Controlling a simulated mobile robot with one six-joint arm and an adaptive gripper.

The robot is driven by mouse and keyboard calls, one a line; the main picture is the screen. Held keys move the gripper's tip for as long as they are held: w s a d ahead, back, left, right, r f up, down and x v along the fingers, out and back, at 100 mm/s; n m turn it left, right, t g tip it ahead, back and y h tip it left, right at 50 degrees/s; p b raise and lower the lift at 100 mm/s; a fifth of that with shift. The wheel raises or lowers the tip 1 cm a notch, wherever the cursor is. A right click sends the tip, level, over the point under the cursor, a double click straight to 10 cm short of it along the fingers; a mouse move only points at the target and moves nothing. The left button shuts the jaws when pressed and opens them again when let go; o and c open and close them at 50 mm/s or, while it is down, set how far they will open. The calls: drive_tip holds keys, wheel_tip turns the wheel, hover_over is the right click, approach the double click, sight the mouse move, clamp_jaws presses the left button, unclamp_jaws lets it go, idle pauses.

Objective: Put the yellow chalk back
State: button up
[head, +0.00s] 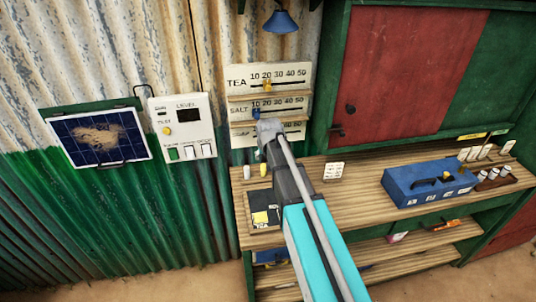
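A small yellow stick (263,169), which looks like the yellow chalk, stands at the back left of the wooden counter (330,200), close to the wall. A pale stick (247,172) stands just left of it. My cyan and grey arm reaches up from the bottom over the counter's left part. Its grey far end is in front of the lower rows of the scale board (268,78). My gripper's fingers do not show, so I cannot see whether they hold anything. The arm hides part of the counter.
A dark slate (263,201) with a yellow card lies at the counter's left front. A blue toolbox (430,184) and several small pots are at the right. A blue lamp (281,19) hangs above. The counter between arm and toolbox is mostly clear.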

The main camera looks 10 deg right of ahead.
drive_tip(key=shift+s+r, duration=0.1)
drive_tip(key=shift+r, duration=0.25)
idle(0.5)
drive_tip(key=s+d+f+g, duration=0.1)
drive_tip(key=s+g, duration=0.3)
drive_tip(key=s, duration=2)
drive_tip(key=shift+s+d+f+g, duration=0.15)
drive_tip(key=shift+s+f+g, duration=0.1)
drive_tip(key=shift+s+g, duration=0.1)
